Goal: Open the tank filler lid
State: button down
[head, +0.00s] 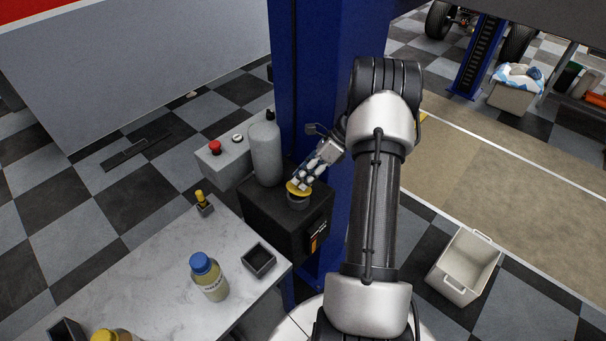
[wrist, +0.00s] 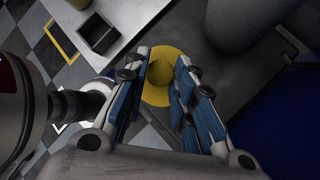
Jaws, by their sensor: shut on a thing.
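The tank filler lid (head: 297,189) is a yellow disc with a raised middle, on top of a short grey filler neck (head: 298,202) on the dark tank (head: 262,214). In the wrist view the yellow lid (wrist: 155,97) shows between and beyond the blue-padded fingers. My gripper (head: 302,181) reaches down to the lid from the upper right and is shut on its raised part, with a finger on either side. The lid's underside is hidden, and I cannot tell whether a gap lies between it and the neck.
A control box with a red button (head: 215,147) is at left. The pale bench (head: 160,270) in front holds a blue-capped bottle (head: 210,278) and a small dark tray (head: 259,260).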

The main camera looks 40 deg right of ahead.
jog(key=c, duration=1.3)
grip_release()
jog(key=v, duration=1.2)
jog(key=shift+c, duration=0.6)
